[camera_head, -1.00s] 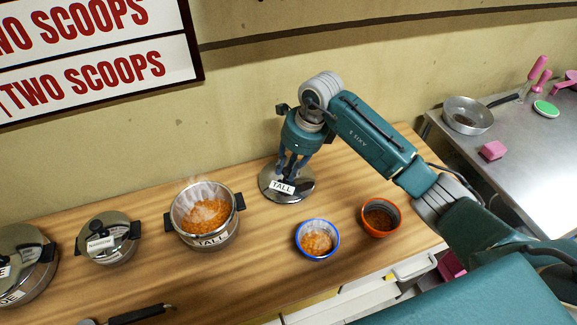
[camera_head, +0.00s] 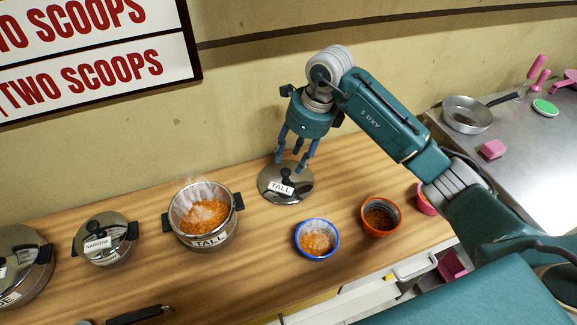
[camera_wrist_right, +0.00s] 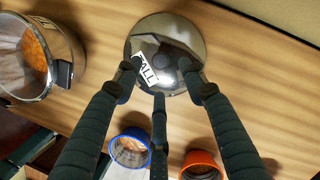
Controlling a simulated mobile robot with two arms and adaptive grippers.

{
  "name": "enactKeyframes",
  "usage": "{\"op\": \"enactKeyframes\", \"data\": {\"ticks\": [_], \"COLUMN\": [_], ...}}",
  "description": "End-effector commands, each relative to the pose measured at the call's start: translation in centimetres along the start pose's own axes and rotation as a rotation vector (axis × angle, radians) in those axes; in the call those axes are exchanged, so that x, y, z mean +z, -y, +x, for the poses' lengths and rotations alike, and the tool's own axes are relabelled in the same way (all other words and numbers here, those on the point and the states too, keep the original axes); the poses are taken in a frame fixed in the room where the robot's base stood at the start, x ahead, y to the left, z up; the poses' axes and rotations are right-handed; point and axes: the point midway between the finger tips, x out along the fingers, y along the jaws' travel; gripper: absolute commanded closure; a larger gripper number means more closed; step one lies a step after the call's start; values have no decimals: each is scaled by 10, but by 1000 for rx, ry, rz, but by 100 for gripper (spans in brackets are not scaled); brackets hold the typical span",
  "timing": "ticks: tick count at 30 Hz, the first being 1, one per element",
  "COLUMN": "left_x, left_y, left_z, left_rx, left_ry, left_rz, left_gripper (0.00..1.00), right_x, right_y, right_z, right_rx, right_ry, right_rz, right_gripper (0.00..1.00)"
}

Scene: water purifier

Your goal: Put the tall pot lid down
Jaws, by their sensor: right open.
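The tall pot lid (camera_head: 289,194) is a round shiny metal lid with a label reading TALL. It lies flat on the wooden counter, right of the tall pot (camera_head: 207,236), which is uncovered, steaming and holds orange food. My right gripper (camera_head: 293,162) is open and just above the lid, its fingers apart from the knob. In the right wrist view the lid (camera_wrist_right: 166,85) lies beyond the spread fingers of the gripper (camera_wrist_right: 160,85), with its knob between them and its label partly hidden by a finger. My left gripper is not in view.
A blue-rimmed bowl (camera_head: 317,252) and an orange bowl (camera_head: 381,218) stand in front of the lid. A covered narrow pot (camera_head: 106,254) and a wide pot (camera_head: 22,283) stand at left. A metal table (camera_head: 525,175) with a pan (camera_head: 467,115) is at right.

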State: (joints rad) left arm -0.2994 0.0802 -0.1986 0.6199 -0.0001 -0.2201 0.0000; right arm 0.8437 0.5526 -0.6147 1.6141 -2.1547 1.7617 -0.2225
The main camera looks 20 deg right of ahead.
Motion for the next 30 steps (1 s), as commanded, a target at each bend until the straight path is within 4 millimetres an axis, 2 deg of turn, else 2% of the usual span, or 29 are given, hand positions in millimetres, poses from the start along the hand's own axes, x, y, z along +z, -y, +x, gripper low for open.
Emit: {"op": "enactKeyframes", "data": {"ticks": [3, 6, 10, 15, 30], "left_x": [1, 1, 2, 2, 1], "left_y": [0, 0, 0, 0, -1], "left_z": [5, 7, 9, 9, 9], "left_rx": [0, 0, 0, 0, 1], "left_ry": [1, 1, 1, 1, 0], "left_rz": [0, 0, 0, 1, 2], "left_gripper": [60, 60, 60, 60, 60], "right_x": [0, 0, 0, 0, 0], "right_y": [1, 1, 0, 0, 0], "right_z": [-25, -42, -56, -63, -62], "right_rx": [-4, -4, -1, 1, 1], "right_ry": [2, 1, 0, -1, -1], "right_rz": [-1, 0, 0, 0, 0], "right_gripper": [59, 59, 59, 59, 59]}}
